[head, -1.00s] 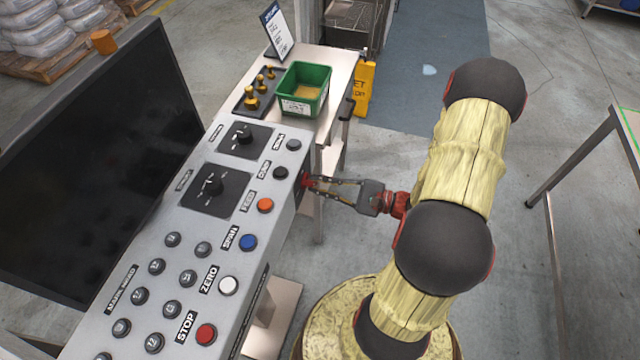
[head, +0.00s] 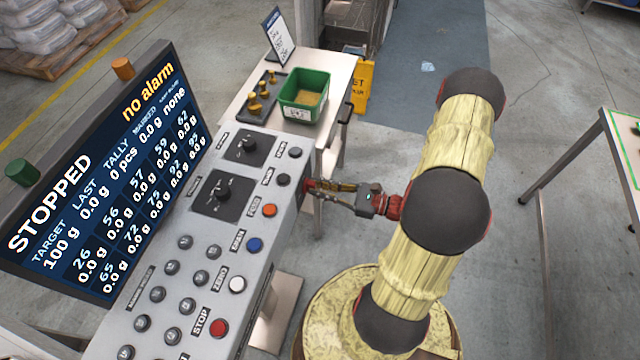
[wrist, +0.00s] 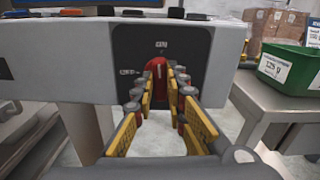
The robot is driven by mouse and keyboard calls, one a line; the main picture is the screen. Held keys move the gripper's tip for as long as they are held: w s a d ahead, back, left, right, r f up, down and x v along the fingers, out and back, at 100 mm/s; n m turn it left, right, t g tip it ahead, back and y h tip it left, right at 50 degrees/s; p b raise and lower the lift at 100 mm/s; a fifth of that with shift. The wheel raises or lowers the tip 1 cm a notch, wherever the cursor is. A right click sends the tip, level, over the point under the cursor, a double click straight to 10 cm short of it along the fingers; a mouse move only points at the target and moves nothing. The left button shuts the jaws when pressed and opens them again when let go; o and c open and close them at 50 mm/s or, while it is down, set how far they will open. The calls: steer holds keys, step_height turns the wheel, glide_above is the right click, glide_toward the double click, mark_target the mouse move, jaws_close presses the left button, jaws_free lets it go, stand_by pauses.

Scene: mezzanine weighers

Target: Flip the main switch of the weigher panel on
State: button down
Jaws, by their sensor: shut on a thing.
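The weigher panel (head: 185,292) is a grey sloped console with knobs and coloured buttons. Its main switch is a red handle (wrist: 157,80) on a black plate (wrist: 130,62) on the panel's side face, seen in the wrist view. My gripper (head: 318,187) is at that side face, and it also shows in the wrist view (wrist: 160,88). Its fingers are closed on the red handle, which stands roughly upright between the fingertips. In the head view the handle is mostly hidden by the fingers. The screen (head: 100,180) is lit and reads "STOPPED" and "no alarm".
A green bin (head: 304,88) and a rack of brass weights (head: 262,92) stand on the side table beyond the panel. A yellow floor sign (head: 364,88) stands beside that table. Another table (head: 580,150) is at the right. Floor between is clear.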

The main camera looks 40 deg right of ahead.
steer(key=shift+m+p, duration=0.35)
steer(key=shift+m, duration=0.25)
steer(key=c, duration=1.8)
jaws_free()
steer(key=shift+d, duration=0.1)
steer(key=v, duration=1.1)
steer(key=shift+s+d, duration=0.25)
steer(key=shift+s, duration=0.1)
